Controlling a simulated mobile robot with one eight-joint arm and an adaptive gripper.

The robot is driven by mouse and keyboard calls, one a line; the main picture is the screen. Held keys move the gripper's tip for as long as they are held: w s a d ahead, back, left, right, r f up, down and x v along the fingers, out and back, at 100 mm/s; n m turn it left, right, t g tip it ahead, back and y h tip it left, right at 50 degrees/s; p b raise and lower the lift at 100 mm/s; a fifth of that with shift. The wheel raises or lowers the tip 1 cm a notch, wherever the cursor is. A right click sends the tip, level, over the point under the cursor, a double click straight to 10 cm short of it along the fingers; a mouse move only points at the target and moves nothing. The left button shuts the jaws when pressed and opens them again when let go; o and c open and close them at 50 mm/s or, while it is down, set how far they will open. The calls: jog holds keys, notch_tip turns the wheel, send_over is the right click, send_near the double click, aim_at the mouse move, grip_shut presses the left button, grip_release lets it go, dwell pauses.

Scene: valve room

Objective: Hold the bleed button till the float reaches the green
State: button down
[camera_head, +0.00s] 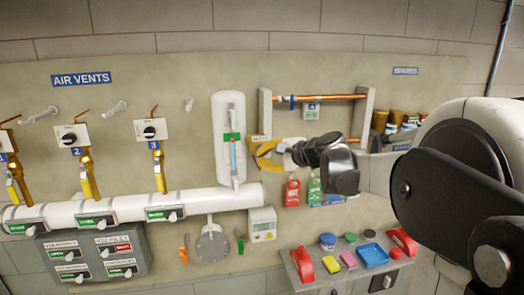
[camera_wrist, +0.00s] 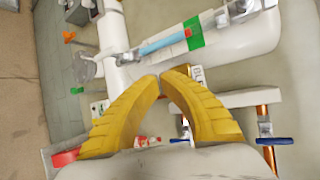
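The float gauge (camera_head: 228,170) is a white upright housing on the wall panel, with a clear tube, a blue column and a green band (camera_head: 232,137). In the wrist view, the small red float (camera_wrist: 187,33) sits atop the blue column (camera_wrist: 160,44), at the edge of the green band (camera_wrist: 196,32). My gripper (camera_wrist: 160,78) has its yellow fingertips together, with nothing seen between them. In the head view my gripper (camera_head: 258,152) is just right of the gauge, at a small label plate (camera_head: 259,138). The bleed button is not visible; the fingers may hide it. Contact cannot be told.
Left of the gauge are yellow-handled air vents (camera_head: 87,175) above a white horizontal pipe (camera_head: 130,208). Copper pipes in a grey frame (camera_head: 366,112) are to the right. Below right, a shelf (camera_head: 310,285) holds colored items. Hanging tags (camera_head: 293,192) are below my gripper.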

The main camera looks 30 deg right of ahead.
jog(key=shift+w, duration=0.15)
dwell(0.6)
jog(key=shift+w+d, duration=0.1)
jog(key=shift+w, duration=0.25)
jog(key=shift+w+d, duration=0.15)
jog(key=shift+w, duration=0.25)
dwell(0.8)
jog(key=shift+b, duration=0.3)
jog(key=shift+s+a, duration=0.25)
jog(key=shift+s, duration=0.65)
jog(key=s, duration=0.2)
jog(key=s+a, duration=0.1)
jog(key=s, duration=0.1)
jog(key=shift+s+a, duration=0.2)
jog(key=shift+s, duration=0.2)
dwell(1.0)
